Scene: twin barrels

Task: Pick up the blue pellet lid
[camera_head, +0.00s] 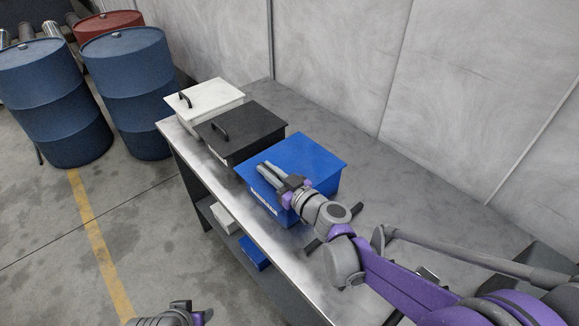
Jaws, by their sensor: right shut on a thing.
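The blue lid (312,153) lies flat over a blue box (325,187) on the metal table, and no clear gap shows between them. My right gripper (264,170) reaches over the lid from the lower right. Its fingers are shut on the lid's handle, which they hide. Part of my left arm's end (180,306) shows at the bottom edge; its fingers cannot be made out.
A black lidded box (255,125) and a white lidded box (215,95) stand in a row behind the blue one. The table (385,170) is clear towards the wall. Small white (223,218) and blue (253,252) items sit on the lower shelf. Barrels (125,90) stand at the left.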

